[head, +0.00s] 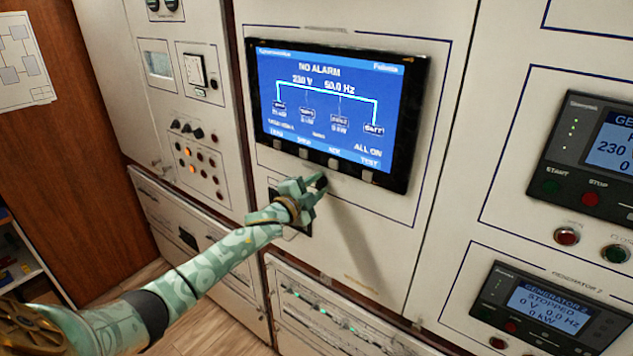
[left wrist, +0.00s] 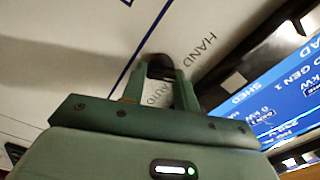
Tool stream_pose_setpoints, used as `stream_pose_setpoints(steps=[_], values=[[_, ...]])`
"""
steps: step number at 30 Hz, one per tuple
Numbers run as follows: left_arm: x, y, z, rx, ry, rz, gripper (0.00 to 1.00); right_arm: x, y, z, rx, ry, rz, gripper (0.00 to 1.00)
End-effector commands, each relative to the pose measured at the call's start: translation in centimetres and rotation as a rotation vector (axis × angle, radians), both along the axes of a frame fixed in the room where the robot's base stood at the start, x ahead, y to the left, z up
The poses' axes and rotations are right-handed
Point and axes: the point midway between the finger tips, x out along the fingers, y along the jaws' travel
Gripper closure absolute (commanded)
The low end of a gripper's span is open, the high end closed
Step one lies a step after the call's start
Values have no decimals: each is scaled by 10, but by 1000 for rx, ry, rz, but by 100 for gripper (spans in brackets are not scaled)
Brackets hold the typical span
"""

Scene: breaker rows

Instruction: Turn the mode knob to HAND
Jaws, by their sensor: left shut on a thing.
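The mode knob (left wrist: 160,66) is a small dark knob on the cream panel, between my fingertips in the left wrist view. The printed word HAND (left wrist: 198,50) lies to the right of it, and AUTO (left wrist: 154,96) shows between the fingers. In the head view my left gripper (head: 318,184) is at the panel just below the large screen, with a dark bit of the knob at its tips. My left gripper (left wrist: 160,80) is shut on the knob. The fingers hide part of it, so I cannot tell which way it points. My right gripper is not in view.
The large blue screen (head: 335,105) reads NO ALARM, with a row of grey buttons (head: 333,162) along its lower edge, close above my gripper. Two generator panels (head: 540,305) are at the right. Breaker cabinets (head: 185,165) stand at the left.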

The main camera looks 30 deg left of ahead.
Motion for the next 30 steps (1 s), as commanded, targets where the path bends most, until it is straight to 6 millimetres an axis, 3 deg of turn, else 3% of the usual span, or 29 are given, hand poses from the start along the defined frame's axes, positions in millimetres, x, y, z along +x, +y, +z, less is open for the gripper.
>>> stream_pose_setpoints(steps=[12,29,30], values=[[-1,1,-1,-192,20,1,93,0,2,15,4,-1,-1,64],[-1,0,-2,-220,23,1,93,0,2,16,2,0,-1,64],[-1,0,-2,-220,23,1,62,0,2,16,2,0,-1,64]])
